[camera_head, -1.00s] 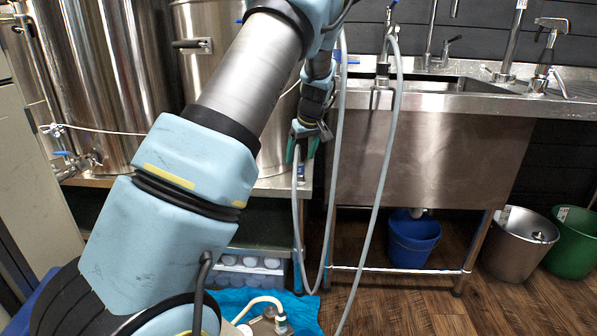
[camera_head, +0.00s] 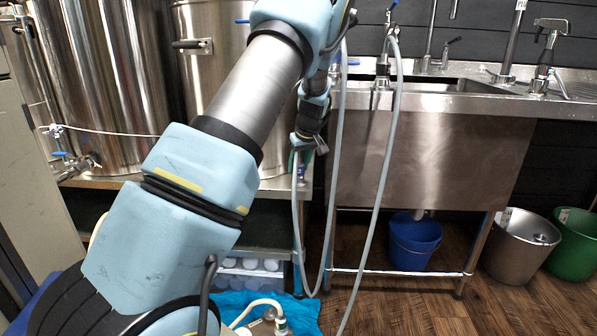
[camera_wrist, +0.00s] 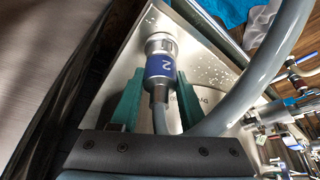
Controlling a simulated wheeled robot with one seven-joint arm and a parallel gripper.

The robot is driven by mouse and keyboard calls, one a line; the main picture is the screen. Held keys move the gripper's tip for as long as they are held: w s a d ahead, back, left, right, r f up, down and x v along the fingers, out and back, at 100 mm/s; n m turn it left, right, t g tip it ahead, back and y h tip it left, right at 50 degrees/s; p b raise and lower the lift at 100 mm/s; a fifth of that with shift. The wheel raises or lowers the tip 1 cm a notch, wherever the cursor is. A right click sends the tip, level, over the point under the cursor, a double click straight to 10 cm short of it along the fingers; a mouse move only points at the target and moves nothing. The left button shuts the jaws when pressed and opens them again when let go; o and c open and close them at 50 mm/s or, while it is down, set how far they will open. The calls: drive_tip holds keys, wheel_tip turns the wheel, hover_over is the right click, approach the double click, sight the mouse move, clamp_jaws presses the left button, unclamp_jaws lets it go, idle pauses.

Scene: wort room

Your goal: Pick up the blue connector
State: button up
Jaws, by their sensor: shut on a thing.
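In the head view my gripper (camera_head: 299,160) is beside the sink's left edge, and the connector (camera_head: 301,172) shows only as a small blue patch.
Grey hoses (camera_head: 379,190) hang in loops in front of the steel sink (camera_head: 425,150). Large steel tanks (camera_head: 110,90) stand at the left. A blue bucket (camera_head: 414,245), a steel bin (camera_head: 521,250) and a green bin (camera_head: 574,245) are on the floor. A thick hose (camera_wrist: 262,65) passes close to the fingers.

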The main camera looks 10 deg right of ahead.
sight(299, 157)
clamp_jaws()
drive_tip(key=shift+r, duration=0.2)
drive_tip(key=shift+r, duration=0.6)
wheel_tip(299, 157, up, 2)
drive_tip(key=shift+r+p, duration=0.1)
drive_tip(key=shift+p, duration=0.45)
drive_tip(key=s+d, duration=0.2)
drive_tip(key=s, duration=0.6)
drive_tip(key=s+d+p, duration=0.1)
drive_tip(key=s+d, duration=0.2)
drive_tip(key=s, duration=0.6)
drive_tip(key=shift+d, duration=0.15)
drive_tip(key=shift+s, duration=0.1)
drive_tip(key=shift+r+p, duration=2.15)
drive_tip(key=shift+p, duration=0.3)
